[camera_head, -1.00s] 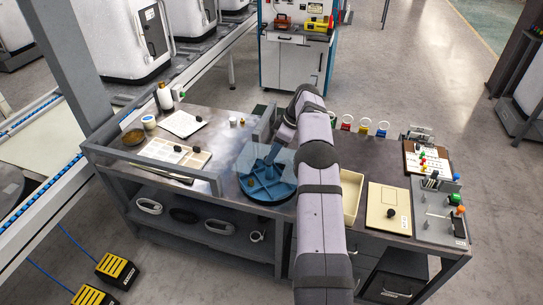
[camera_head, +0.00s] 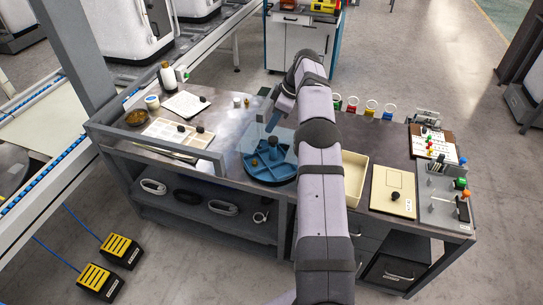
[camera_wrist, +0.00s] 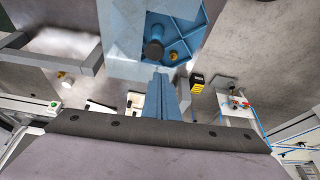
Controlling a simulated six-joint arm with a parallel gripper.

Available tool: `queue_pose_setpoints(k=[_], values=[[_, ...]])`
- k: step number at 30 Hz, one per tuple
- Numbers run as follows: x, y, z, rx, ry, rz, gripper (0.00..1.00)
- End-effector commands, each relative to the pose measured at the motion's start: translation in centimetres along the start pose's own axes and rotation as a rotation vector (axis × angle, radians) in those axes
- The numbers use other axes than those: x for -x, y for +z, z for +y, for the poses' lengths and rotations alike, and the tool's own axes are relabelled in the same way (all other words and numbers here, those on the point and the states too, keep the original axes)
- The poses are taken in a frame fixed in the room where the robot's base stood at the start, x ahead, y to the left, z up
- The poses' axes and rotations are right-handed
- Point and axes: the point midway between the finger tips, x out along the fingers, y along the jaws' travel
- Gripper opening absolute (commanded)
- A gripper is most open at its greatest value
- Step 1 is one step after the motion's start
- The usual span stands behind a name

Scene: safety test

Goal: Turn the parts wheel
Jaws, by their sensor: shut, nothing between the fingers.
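The parts wheel (camera_head: 262,174) is a round blue tray with raised dividers, on the bench; it also shows in the wrist view (camera_wrist: 196,40). A dark upright knob (camera_head: 272,143) stands at its middle, seen near the fingertips in the wrist view (camera_wrist: 154,48). A small brass-coloured part (camera_head: 254,162) lies in one compartment. A clear bluish panel (camera_head: 250,138) overlaps part of the wheel. My gripper (camera_head: 269,130), with blue fingers, is shut and empty, above the wheel near the knob. In the wrist view its fingertips (camera_wrist: 160,73) look apart from the knob.
A cream bin (camera_head: 354,178) and a cream board (camera_head: 393,190) lie right of my arm. A grey rail (camera_head: 165,150) runs along the front left.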

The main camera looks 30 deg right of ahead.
Motion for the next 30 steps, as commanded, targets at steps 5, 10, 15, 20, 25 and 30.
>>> queue_pose_setpoints(k=[5, 10, 15, 20, 25, 30], values=[[-5.9, -9.0, -5.1, 0.183, -0.058, 0.006, 0.00], [-12.5, -18.4, -14.9, 0.406, -0.158, 0.001, 0.00], [-19.2, -20.4, -25.4, 0.645, -0.250, -0.172, 0.00], [-22.5, -15.9, -30.1, 0.846, -0.265, -0.496, 0.00], [-20.9, -10.0, -27.5, 0.904, -0.189, -0.847, 0.00], [-17.3, -5.5, -22.7, 0.893, -0.052, -1.164, 0.00]])
